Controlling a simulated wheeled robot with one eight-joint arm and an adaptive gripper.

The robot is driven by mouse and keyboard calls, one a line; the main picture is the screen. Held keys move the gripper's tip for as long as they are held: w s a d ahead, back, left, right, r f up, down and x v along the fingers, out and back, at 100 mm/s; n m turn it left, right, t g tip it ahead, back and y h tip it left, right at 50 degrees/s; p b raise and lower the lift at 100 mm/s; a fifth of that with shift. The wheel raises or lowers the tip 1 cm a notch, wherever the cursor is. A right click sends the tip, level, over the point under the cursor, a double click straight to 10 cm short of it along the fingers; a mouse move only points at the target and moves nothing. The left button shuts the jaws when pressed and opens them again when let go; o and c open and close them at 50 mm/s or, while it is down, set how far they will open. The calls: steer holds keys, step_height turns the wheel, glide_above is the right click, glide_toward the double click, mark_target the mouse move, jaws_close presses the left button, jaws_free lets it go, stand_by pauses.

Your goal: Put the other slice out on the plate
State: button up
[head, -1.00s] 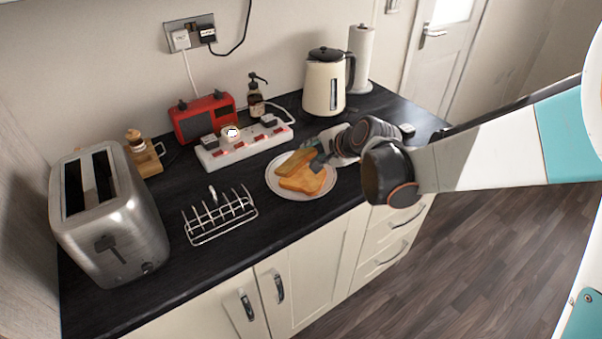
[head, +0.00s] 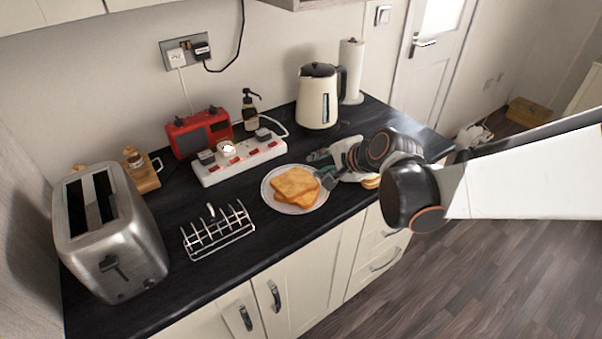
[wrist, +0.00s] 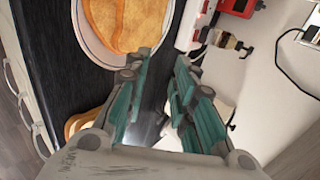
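Two toast slices (head: 296,183) lie on the white plate (head: 268,197), one overlapping the other. In the wrist view the toast (wrist: 123,22) and the plate rim (wrist: 88,47) show at the top left. My gripper (head: 323,167) is at the plate's right side, beside the toast. In the wrist view the fingers of my gripper (wrist: 162,62) are apart, with nothing held between them. The toaster (head: 110,235) stands at the left end of the worktop; its two slots look dark, and I see no bread sticking out.
An empty wire toast rack (head: 218,232) stands between toaster and plate. A white socket strip (head: 240,158), red radio (head: 200,132), pump bottle (head: 250,112) and kettle (head: 318,97) are behind. A tan, bread-like item (head: 371,182) is partly hidden under my arm.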

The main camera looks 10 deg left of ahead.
step_height(320, 180, up, 8)
steer(key=s+d+p, duration=0.1)
steer(key=p, duration=0.5)
steer(key=shift+s+d, duration=0.25)
steer(key=shift+d, duration=0.15)
